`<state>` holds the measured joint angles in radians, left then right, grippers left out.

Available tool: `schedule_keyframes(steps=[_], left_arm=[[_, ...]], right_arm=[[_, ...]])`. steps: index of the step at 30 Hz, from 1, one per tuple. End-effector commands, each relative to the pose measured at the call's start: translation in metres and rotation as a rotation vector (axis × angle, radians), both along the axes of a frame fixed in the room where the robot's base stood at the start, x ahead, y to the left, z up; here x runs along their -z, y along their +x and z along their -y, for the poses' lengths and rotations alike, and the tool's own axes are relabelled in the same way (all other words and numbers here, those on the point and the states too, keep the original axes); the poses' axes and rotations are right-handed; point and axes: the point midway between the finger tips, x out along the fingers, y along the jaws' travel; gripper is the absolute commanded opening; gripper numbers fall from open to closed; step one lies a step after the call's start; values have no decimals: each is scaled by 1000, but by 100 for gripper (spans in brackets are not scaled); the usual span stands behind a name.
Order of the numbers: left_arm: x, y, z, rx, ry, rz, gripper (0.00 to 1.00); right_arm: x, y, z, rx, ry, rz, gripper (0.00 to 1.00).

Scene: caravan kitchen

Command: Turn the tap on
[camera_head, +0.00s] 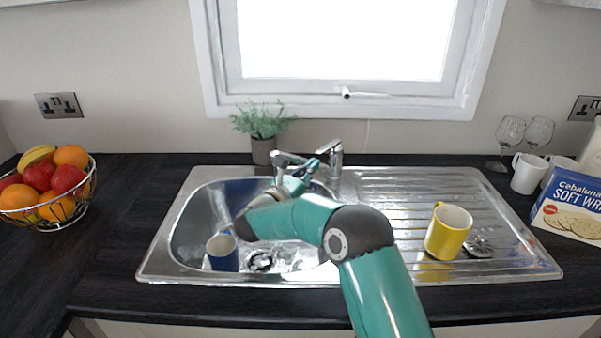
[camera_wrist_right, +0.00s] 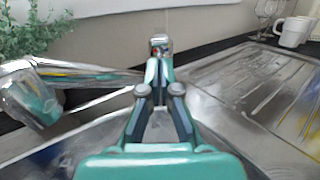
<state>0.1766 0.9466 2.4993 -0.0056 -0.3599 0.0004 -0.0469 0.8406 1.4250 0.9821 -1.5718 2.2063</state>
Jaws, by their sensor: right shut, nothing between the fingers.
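The chrome tap (camera_head: 334,156) stands behind the sink (camera_head: 160,262), its spout reaching left over the bowl. My right gripper (camera_head: 310,166) is in front of the tap body, close to its handle. In the right wrist view the gripper (camera_wrist_right: 159,64) is shut and empty, its fingertips just below the tap's top (camera_wrist_right: 161,44). I cannot tell whether they touch it. The spout (camera_wrist_right: 70,76) runs to the left of the fingers in that view. My left gripper is not in view. No running water is visible under the spout, though my right arm covers part of the bowl.
A blue mug (camera_head: 222,253) is in the bowl, left of my right arm. A yellow mug (camera_head: 448,231) stands on the drainer. A potted plant (camera_head: 262,148) stands behind the sink, left of the tap. A fruit basket (camera_head: 48,224) is at the far left.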

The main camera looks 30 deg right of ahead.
Motion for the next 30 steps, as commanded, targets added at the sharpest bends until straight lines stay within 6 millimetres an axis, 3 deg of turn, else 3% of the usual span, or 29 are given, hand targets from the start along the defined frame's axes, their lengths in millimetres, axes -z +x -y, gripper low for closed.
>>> schedule_keyframes(steps=[6, 18, 25, 30], left_arm=[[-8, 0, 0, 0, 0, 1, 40], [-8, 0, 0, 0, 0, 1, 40], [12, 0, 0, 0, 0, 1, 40], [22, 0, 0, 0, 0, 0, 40]], right_arm=[[-3, 9, 20, -1, 1, -1, 0], [-3, 11, 23, -2, 1, -1, 0], [-9, 11, 23, 0, 69, -23, 0], [-25, 8, 30, 8, 181, -68, 0]])
